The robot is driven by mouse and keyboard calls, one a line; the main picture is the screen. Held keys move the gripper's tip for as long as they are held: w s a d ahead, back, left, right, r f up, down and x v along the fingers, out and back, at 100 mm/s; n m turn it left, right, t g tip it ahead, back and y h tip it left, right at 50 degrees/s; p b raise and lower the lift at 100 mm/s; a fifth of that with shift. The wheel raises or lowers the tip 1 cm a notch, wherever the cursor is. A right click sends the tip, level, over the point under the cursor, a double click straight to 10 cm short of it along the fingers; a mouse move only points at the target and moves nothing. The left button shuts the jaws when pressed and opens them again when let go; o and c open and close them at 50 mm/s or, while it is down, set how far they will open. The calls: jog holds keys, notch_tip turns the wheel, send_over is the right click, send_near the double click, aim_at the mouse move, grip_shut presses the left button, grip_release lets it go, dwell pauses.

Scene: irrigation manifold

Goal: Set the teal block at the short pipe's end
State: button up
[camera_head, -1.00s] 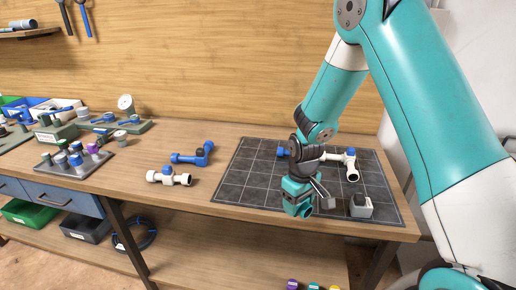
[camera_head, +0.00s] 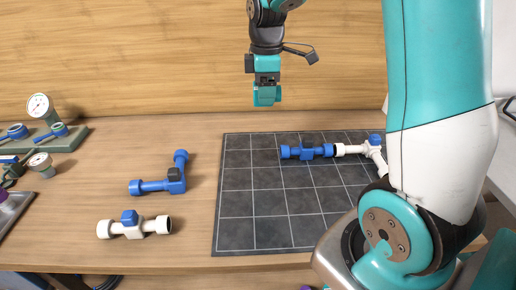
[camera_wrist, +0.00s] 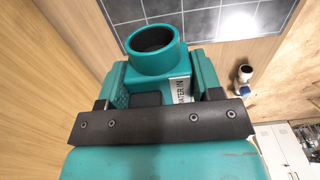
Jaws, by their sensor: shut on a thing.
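My gripper (camera_head: 266,80) hangs high, in front of the wooden back wall, above the back edge of the mat. It is shut on the teal block (camera_head: 267,97). In the wrist view the teal block (camera_wrist: 155,55) sits between the jaws (camera_wrist: 160,90), with a round open socket and a label reading "WATER IN". The run's right end is hidden behind my arm. The block is well apart from the run.
The dark gridded mat (camera_head: 235,215) is bare on its left and front. A gauge stand (camera_head: 50,135) is at far left. My arm covers the mat's right side.

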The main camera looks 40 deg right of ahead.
aim_at(265, 158)
notch_tip(265, 158, down, 18)
jog(key=shift+f+p, duration=0.1)
jog(key=shift+p, duration=0.25)
jog(key=shift+f, duration=0.15)
jog(key=o, duration=1.2)
jog(key=shift+s, duration=0.1)
notch_tip(265, 158, up, 12)
jog(key=b, duration=0.1)
jog(key=s+a+r+m+y, duration=0.1)
jog(key=s+a+r, duration=0.3)
jog(key=a, duration=0.3)
jog(key=s+a+r+m+y, duration=0.1)
jog(key=s+a+r, duration=0.2)
jog(key=s+a, duration=0.3)
jog(key=s+a+r, duration=0.1)
jog(key=s+a, duration=0.2)
jog(key=s, duration=0.1)
jog(key=s+a+r+m+y, duration=0.1)
jog(key=s+a, duration=0.2)
jog(key=s, duration=0.1)
jog(key=s+a+m+y, duration=0.1)
jog(key=s+a, duration=0.2)
jog(key=s, duration=0.1)
jog(key=shift+s+a+r, duration=0.1)
jog(key=shift+a+r, duration=0.15)
jog(key=shift+r, duration=0.15)
